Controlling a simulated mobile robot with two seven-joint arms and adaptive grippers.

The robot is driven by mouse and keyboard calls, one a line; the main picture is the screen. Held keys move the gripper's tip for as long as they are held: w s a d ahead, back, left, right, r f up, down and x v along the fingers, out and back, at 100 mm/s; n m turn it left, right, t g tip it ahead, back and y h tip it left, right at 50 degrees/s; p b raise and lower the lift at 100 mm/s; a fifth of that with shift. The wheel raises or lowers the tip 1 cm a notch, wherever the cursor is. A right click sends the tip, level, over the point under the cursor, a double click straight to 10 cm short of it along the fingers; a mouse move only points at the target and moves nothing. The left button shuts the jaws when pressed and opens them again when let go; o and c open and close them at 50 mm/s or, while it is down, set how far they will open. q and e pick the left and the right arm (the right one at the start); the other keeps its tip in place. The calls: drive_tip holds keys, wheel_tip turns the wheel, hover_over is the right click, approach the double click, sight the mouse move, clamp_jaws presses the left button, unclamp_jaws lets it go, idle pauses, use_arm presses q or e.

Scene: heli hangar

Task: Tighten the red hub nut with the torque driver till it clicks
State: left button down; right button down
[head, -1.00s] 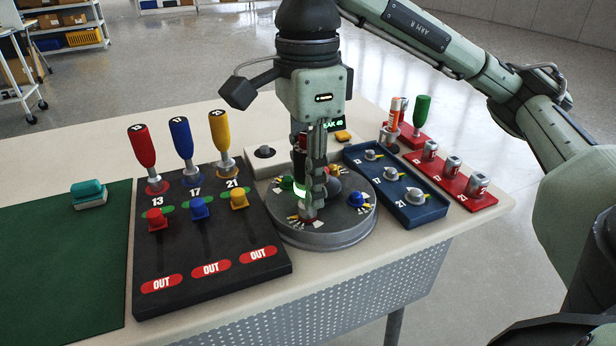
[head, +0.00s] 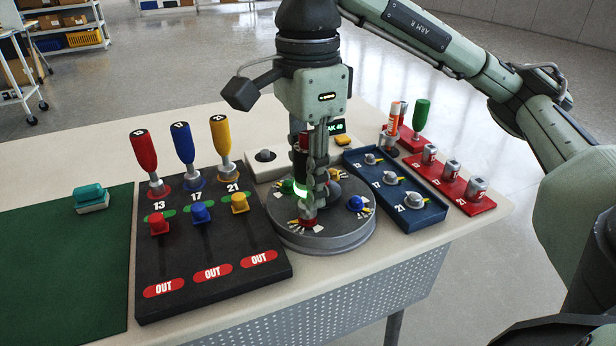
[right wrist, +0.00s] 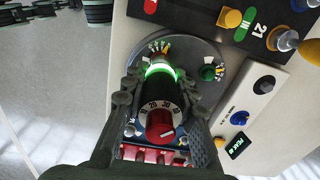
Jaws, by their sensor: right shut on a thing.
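My right gripper (head: 318,182) is shut on the torque driver (head: 301,160) and holds it upright over the front of the round hub (head: 330,238). The right wrist view shows the driver's red end cap (right wrist: 166,126), its numbered dial and a glowing green ring (right wrist: 160,70). The driver's lower end is down at the red nut's place; a little red (head: 308,213) shows there, but the nut is mostly hidden, and I cannot tell how fully it is seated. A green nut (right wrist: 207,73) and a blue nut (head: 355,201) sit elsewhere on the hub. My left gripper is out of view.
A black board (head: 200,292) with red, blue and yellow-handled tools stands left of the hub. A blue tray (head: 425,218) and a red socket rack (head: 462,190) are at right. A small display (right wrist: 238,146) is lit behind. The green mat (head: 70,270) has free room.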

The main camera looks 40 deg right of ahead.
drive_tip(key=shift+r+p, duration=0.9)
drive_tip(key=shift+r, duration=0.2)
drive_tip(key=shift+r, duration=0.1)
wheel_tip(320, 180, up, 4)
drive_tip(key=p, duration=0.3)
drive_tip(key=shift+p, duration=0.35)
